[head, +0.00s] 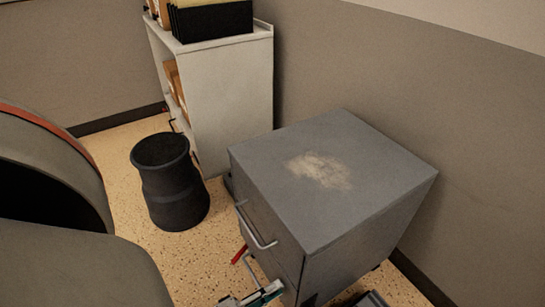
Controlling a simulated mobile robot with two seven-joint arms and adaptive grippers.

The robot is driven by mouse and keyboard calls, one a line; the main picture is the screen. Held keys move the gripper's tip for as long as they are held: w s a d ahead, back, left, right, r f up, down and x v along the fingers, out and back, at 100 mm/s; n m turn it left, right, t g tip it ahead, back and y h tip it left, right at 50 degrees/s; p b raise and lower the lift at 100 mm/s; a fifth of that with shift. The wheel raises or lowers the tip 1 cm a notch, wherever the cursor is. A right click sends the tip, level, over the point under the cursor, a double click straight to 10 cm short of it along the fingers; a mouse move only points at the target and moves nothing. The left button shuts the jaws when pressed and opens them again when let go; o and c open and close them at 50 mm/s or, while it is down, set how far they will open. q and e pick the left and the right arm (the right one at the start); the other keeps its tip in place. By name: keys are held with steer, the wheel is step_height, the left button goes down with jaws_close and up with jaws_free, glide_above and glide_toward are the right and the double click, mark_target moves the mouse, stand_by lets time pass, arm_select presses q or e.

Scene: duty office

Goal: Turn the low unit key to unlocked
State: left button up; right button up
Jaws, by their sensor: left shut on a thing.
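The low unit (375,190) is a grey metal cabinet with a worn pale patch on its top. Its drawer front faces lower left and bears a bar handle (257,229). My left gripper (262,293) is low at the bottom edge of the head view, close against the lower part of this front. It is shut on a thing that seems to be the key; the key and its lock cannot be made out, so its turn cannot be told. A small red piece (239,255) shows just above the gripper. My right gripper is not seen.
The wall runs close behind the low unit. Some floor is clear left of the unit.

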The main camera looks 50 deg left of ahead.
arm_select(q)
steer(key=shift+d, duration=0.1)
steer(key=o, duration=1.1)
steer(key=shift+r, duration=0.1)
